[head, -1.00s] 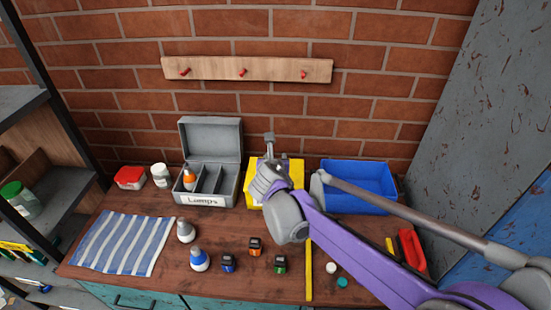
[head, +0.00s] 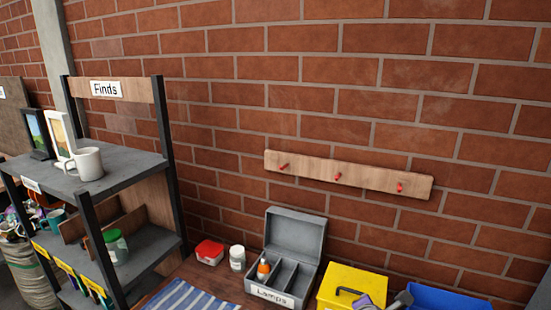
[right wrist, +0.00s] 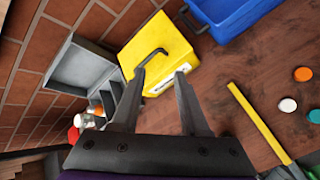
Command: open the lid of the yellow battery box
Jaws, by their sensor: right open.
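The yellow battery box (head: 337,285) is at the bottom edge of the head view, right of the grey lamps box. Its lid looks shut, with a dark handle (head: 350,291) on top. In the right wrist view the yellow box (right wrist: 172,45) fills the upper middle, and its handle (right wrist: 150,56) shows just beyond the left fingertip. My right gripper (right wrist: 160,72) is open, its two fingers pointing at the box with nothing held between them. Whether a finger touches the handle I cannot tell. My left gripper is not in view.
The open grey lamps box (head: 296,235) stands left of the yellow box, and a blue bin (head: 440,299) stands right of it. A red-lidded tub (head: 210,251) and a white jar (head: 237,257) are farther left. A yellow strip (right wrist: 258,122) lies on the bench.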

